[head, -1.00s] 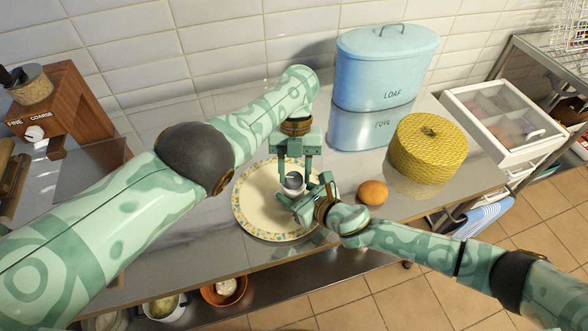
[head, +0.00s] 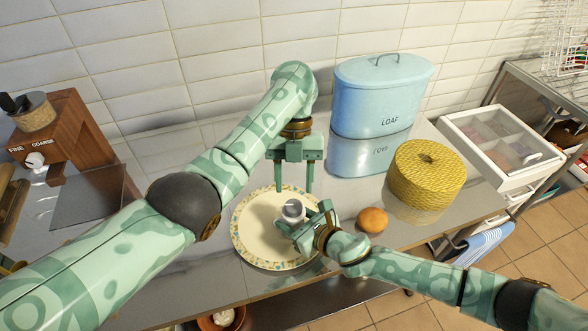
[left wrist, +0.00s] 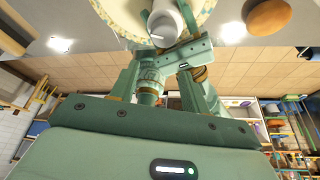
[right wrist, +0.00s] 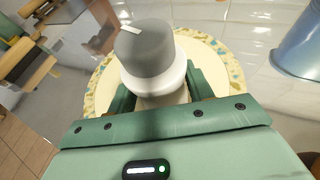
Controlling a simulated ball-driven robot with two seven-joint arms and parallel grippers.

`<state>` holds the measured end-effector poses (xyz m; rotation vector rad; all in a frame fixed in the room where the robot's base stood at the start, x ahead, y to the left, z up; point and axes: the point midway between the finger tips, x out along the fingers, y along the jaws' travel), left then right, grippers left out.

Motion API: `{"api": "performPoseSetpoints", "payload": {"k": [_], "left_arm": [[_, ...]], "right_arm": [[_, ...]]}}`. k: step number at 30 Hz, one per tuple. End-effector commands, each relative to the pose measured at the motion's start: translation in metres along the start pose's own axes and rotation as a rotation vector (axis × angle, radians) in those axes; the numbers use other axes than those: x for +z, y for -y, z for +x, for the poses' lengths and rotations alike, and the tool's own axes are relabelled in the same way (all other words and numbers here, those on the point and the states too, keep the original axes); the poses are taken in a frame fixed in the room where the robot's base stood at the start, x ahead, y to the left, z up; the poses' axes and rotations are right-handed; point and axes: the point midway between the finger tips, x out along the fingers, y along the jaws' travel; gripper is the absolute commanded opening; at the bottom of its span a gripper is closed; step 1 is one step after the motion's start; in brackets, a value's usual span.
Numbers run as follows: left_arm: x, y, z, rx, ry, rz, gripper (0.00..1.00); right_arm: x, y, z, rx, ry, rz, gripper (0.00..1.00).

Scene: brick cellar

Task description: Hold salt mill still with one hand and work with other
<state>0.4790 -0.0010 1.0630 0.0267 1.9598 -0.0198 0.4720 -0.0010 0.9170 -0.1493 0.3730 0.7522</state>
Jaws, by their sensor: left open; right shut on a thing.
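The salt mill (head: 291,213) has a white body and a grey cap with a white mark. It stands upright over the patterned plate (head: 244,238). My right gripper (head: 303,228) is shut on the mill's white body from the right. The right wrist view shows the mill (right wrist: 152,55) between its fingers, the cap free above them. My left gripper (head: 294,190) is open and empty, pointing down, above and just behind the cap, apart from it. The left wrist view also shows the mill (left wrist: 168,22) beyond the left fingers. The mill's base is partly hidden by the right gripper.
An orange-brown bun (head: 373,220) lies right of the plate. A yellow woven basket (head: 427,178) and a blue LOAF tin (head: 380,95) stand behind it. A wooden grinder (head: 62,135) is at the left. The counter's front edge is close to the plate.

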Motion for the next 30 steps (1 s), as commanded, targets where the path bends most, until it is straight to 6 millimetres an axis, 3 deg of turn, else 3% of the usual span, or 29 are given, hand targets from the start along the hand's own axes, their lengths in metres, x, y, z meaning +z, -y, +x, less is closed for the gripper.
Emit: {"api": "performPoseSetpoints", "payload": {"k": [9,24,25,27,30], "left_arm": [[-0.009,-0.001,-0.024,0.003,0.006,0.001,0.46],[-0.012,0.0,-0.026,0.001,-0.003,0.001,0.46],[-0.012,0.0,-0.026,0.001,-0.003,0.001,0.46],[-0.012,0.0,-0.026,0.001,-0.003,0.001,0.46],[-0.012,0.0,-0.026,0.001,-0.003,0.001,0.46]], "right_arm": [[-0.003,0.001,0.0,-0.003,-0.004,0.0,0.23],[-0.002,0.001,0.0,-0.002,-0.004,0.0,0.23],[-0.002,0.001,0.0,-0.002,-0.004,0.0,0.57],[-0.002,0.001,0.0,-0.002,-0.003,0.0,0.76],[-0.001,0.0,0.0,-0.001,-0.002,0.0,0.77]]}}
